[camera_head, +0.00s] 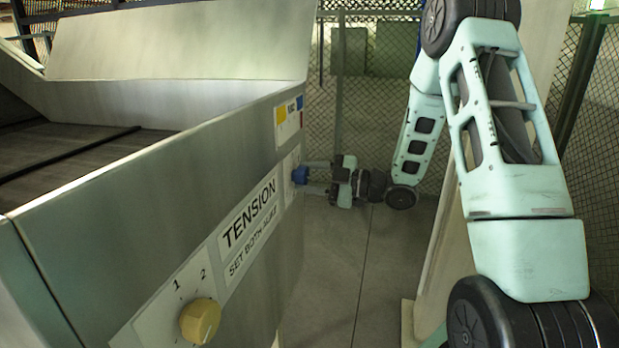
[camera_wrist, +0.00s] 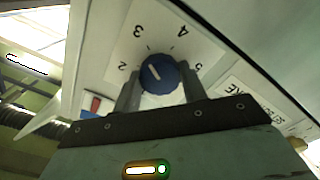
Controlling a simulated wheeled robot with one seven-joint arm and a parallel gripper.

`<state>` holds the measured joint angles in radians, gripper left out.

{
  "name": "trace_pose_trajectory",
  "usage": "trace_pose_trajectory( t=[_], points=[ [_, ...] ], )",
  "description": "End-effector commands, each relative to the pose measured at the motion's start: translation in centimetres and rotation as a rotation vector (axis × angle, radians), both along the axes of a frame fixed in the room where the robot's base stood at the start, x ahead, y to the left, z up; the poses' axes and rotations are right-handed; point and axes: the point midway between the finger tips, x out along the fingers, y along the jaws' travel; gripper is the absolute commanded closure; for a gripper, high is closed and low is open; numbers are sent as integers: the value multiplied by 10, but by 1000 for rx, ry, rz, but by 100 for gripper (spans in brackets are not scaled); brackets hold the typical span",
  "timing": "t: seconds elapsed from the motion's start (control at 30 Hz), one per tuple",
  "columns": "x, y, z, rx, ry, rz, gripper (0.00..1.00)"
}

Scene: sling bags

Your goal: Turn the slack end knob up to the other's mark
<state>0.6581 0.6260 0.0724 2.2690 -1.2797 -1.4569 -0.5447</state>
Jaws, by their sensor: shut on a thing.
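The blue knob (camera_head: 300,175) sits at the far end of the machine's side panel. In the wrist view the blue knob (camera_wrist: 158,73) has a white pointer line aimed up-left, between the 2 and 3 of its white dial plate (camera_wrist: 207,50). My gripper (camera_head: 314,177) is shut on this knob, one finger on each side, as the wrist view also shows (camera_wrist: 160,90). The yellow knob (camera_head: 199,320) is at the near end, on a plate with 1 and 2 legible.
A sign (camera_head: 250,228) reading TENSION, with a smaller line below, lies between the knobs. A coloured label (camera_head: 288,111) is above the blue knob. A mesh fence (camera_head: 385,40) stands behind. The floor (camera_head: 345,265) beside the machine is clear.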

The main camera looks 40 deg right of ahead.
Motion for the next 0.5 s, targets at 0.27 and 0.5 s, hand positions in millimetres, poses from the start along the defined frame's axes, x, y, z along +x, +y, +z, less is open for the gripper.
trace_pose_trajectory(
  t=[0.27,0.5],
  points=[
    [0,0,2,103,81,1,81],
    [0,0,3,269,211,0,81]
  ],
)
